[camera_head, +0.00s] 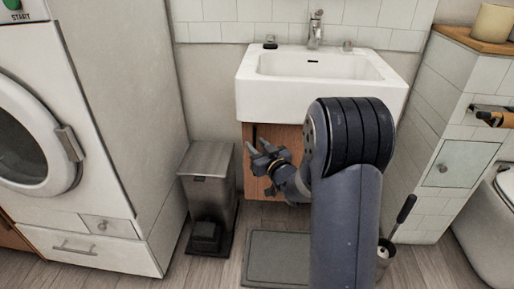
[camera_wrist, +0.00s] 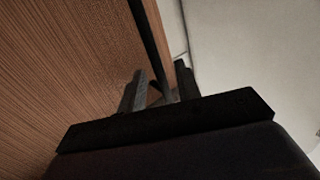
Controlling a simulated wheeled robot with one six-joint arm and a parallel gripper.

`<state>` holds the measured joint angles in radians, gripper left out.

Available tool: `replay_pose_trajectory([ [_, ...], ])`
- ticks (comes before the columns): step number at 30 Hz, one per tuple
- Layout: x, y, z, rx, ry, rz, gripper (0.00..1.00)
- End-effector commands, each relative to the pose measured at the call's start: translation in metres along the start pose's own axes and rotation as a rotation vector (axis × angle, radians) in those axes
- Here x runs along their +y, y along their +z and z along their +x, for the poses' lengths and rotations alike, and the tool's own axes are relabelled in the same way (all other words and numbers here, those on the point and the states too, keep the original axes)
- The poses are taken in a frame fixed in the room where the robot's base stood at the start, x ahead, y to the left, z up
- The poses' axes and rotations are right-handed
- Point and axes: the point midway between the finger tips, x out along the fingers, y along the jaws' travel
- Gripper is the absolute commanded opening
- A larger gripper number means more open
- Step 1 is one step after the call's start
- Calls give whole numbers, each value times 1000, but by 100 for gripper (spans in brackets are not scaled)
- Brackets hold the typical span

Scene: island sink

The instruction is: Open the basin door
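The basin door (camera_head: 287,141) is a brown wooden panel below the white sink, seemingly closed and partly hidden by my arm. My gripper (camera_head: 258,150) is at the door's left side in the head view. In the wrist view the wood grain of the door (camera_wrist: 60,70) fills the left. A dark bar, seemingly the door handle (camera_wrist: 148,32), runs down between the two fingers of my gripper (camera_wrist: 159,84). The fingers stand apart, one on each side of the bar; whether either touches it, I cannot tell.
The white sink (camera_head: 250,100) overhangs the door. A metal pedal bin (camera_head: 208,180) stands close left of my gripper. A grey mat (camera_head: 275,258) lies on the floor. A toilet brush (camera_head: 404,212) and tiled half-wall (camera_head: 415,180) are to the right, a washing machine (camera_head: 95,150) far left.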

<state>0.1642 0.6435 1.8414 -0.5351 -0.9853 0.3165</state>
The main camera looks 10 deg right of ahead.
Motion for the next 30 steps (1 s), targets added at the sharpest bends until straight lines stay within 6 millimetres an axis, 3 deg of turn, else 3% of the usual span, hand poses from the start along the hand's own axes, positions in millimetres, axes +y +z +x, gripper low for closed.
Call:
replay_pose_trajectory([
  [10, 0, 0, 4, 0, 0, 0, 31],
  [21, 0, 0, 4, 0, 0, 0, 1],
  [30, 0, 0, 4, 0, 0, 0, 0],
])
